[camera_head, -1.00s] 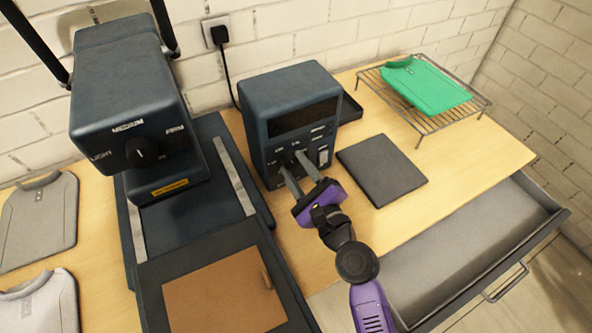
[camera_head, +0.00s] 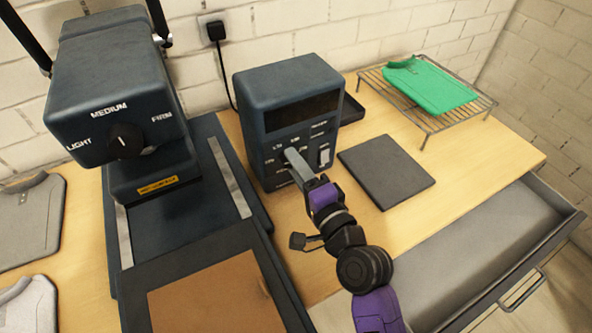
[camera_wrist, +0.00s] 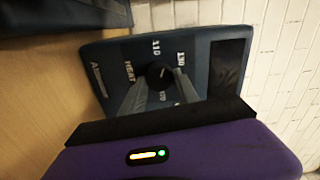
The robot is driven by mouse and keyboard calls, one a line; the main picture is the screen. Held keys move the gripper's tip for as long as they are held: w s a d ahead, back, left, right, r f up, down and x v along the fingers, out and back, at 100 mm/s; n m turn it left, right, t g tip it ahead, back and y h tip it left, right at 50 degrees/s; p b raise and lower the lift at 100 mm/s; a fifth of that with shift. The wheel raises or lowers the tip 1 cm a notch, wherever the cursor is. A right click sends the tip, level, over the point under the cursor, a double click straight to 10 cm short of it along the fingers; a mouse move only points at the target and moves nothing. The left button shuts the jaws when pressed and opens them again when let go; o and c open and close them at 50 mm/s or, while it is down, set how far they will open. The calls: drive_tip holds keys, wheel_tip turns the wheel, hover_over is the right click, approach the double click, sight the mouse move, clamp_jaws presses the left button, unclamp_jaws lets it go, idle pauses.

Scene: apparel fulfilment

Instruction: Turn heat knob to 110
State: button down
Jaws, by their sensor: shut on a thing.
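The dark blue control box (camera_head: 285,100) stands upright against the wall in the head view. Its black heat knob (camera_wrist: 159,75) shows in the wrist view, with "HEAT", "110" and other numbers printed around it. My gripper (camera_head: 291,154) reaches the box's front, and its fingers hide the knob in the head view. In the wrist view my gripper (camera_wrist: 161,84) is shut on the knob, one grey finger on each side. I cannot tell clearly which number the knob's mark points to.
A heat press (camera_head: 115,85) with its own firmness knob (camera_head: 125,140) stands left of the box. A dark flat pad (camera_head: 385,172) lies to the right. A wire rack (camera_head: 428,130) holds a green shirt (camera_head: 430,85). An open drawer (camera_head: 480,255) juts out at front right.

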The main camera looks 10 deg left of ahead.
drive_tip(key=n+b, duration=0.2)
drive_tip(key=n, duration=0.2)
drive_tip(key=shift+n+b, duration=0.35)
drive_tip(key=shift+n, duration=0.05)
drive_tip(key=shift+a, duration=0.1)
drive_tip(key=c, duration=0.9)
unclamp_jaws()
drive_tip(key=b+v, duration=0.1)
drive_tip(key=v, duration=0.7)
drive_tip(key=shift+w, duration=0.1)
